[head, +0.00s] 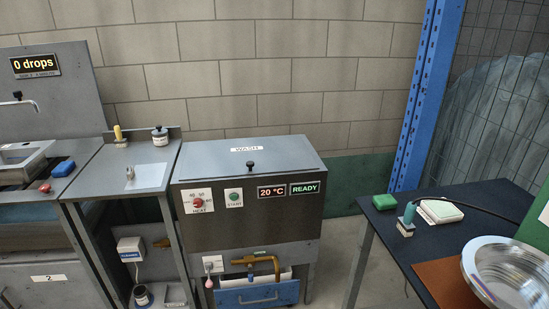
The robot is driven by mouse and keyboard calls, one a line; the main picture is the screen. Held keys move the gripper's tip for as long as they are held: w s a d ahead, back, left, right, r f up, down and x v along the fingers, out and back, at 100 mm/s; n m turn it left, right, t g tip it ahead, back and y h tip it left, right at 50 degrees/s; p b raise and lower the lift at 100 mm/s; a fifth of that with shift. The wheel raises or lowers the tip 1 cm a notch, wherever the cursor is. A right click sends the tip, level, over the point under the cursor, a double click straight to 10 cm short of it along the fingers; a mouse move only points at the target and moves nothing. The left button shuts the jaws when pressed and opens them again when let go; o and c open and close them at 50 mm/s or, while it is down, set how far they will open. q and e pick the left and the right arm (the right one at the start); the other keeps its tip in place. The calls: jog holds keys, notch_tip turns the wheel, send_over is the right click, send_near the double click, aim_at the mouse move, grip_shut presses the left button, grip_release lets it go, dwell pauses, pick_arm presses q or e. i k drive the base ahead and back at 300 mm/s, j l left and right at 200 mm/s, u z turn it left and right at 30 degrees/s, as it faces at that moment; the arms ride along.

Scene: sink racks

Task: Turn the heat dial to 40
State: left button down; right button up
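The heat dial (198,203) is a small red knob on a white plate marked HEAT, on the front panel of the grey wash machine (250,225). The small marks around the dial are too blurred to read surely. The display (272,191) to the right of it reads 20 °C. A green READY sign (305,188) is lit beside the display. A green START button (233,197) sits just right of the dial. Neither of my grippers shows in the head view.
A steel side table (120,172) and a sink stand left of the machine. A dark table (450,240) at the right holds a metal bowl (505,270), a green block (384,202) and a pad. Pipes and a blue drawer (258,296) are below the machine. Floor shows between machine and table.

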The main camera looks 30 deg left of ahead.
aim_at(198, 202)
jog(key=u, duration=1.55)
